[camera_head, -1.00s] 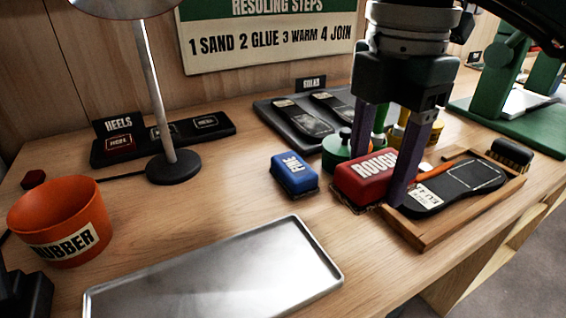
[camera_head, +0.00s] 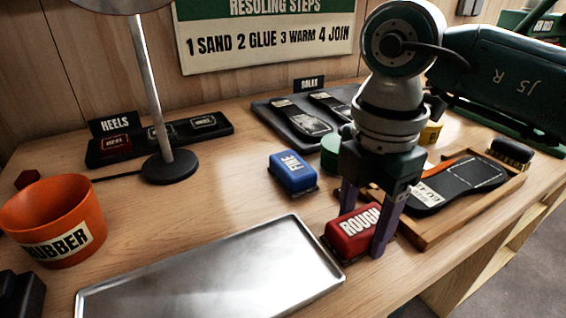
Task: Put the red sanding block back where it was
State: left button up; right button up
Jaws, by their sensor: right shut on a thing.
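The red sanding block (camera_head: 350,236), labelled ROUGH, is between the fingers of my right gripper (camera_head: 364,232). The gripper points down and is shut on the block. The block sits at or just above the bench, between the metal tray and the wooden frame; I cannot tell whether it touches the wood. The blue sanding block (camera_head: 293,174), labelled FINE, rests on the bench behind it and to the left. My left gripper is not in view.
A metal tray (camera_head: 333,262) lies at the front. A wooden frame (camera_head: 440,232) holding a dark sole (camera_head: 458,186) is at right. An orange RUBBER tub (camera_head: 85,222) and a lamp base (camera_head: 170,168) stand left. Bare bench (camera_head: 225,205) lies between lamp and blue block.

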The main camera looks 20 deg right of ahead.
jog(key=o, duration=1.3)
